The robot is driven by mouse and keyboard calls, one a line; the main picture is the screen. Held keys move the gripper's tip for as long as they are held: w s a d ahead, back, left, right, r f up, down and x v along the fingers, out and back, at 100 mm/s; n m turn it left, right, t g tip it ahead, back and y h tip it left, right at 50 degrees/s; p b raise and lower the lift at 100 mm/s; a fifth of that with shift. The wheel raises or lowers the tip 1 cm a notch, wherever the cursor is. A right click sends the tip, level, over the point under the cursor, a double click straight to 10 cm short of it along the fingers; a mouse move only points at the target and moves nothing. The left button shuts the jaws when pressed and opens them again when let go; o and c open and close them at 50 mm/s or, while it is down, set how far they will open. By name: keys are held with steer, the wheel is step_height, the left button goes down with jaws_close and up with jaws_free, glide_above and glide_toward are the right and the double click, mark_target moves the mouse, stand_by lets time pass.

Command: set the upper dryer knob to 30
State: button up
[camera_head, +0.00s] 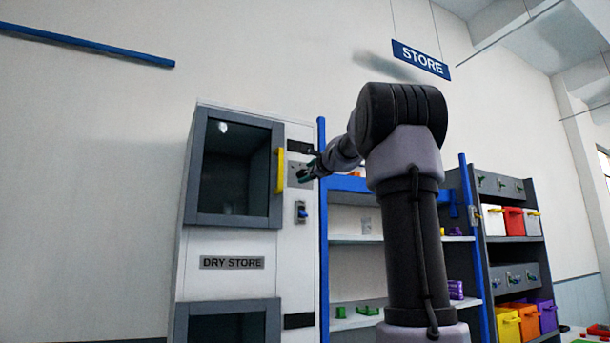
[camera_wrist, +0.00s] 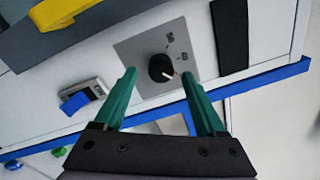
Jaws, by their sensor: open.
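The upper dryer knob (camera_wrist: 161,68) is a black round knob with a white pointer line, on a grey square plate (camera_wrist: 137,49) with small printed marks. In the wrist view its pointer aims toward the lower right; the marks are too blurred to read surely. My gripper (camera_wrist: 162,80) is open, its two green fingers on either side of the knob in the picture. I cannot tell whether they touch it. In the head view my gripper (camera_head: 306,172) is at the upper right of the white dry store cabinet (camera_head: 228,240), and the knob is mostly hidden there.
A yellow handle (camera_head: 280,171) stands out on the upper door, left of the gripper. A blue switch (camera_head: 302,212) sits below the knob plate. A blue shelf post (camera_head: 323,230) runs along the cabinet's right edge. Shelves with coloured bins (camera_head: 513,222) stand at right.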

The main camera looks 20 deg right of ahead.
steer(key=s, duration=0.8)
steer(key=shift+s+d+f, duration=0.15)
steer(key=shift+s+f, duration=0.05)
steer(key=shift+s, duration=0.05)
steer(key=s+a+f+n+g+y, duration=0.1)
steer(key=s+a+f+n+g, duration=0.2)
steer(key=s+a+f+n, duration=0.5)
steer(key=s+a+f+n+g+y, duration=0.1)
steer(key=s+a+f+n+g, duration=0.2)
steer(key=f, duration=0.9)
steer(key=s+a+f+n+g+y, duration=0.1)
steer(key=s+a+f+n+g, duration=0.25)
steer(key=s+a+f, duration=0.45)
steer(key=s+f+n+g+h, duration=0.1)
steer(key=s+f+n+g, duration=0.1)
steer(key=s+f+n, duration=0.2)
steer(key=s+f, duration=0.3)
steer(key=f, duration=0.4)
steer(key=shift+s+d+f+h, duration=0.15)
steer(key=shift+d+f+h, duration=0.05)
steer(key=shift+d+h, duration=0.1)
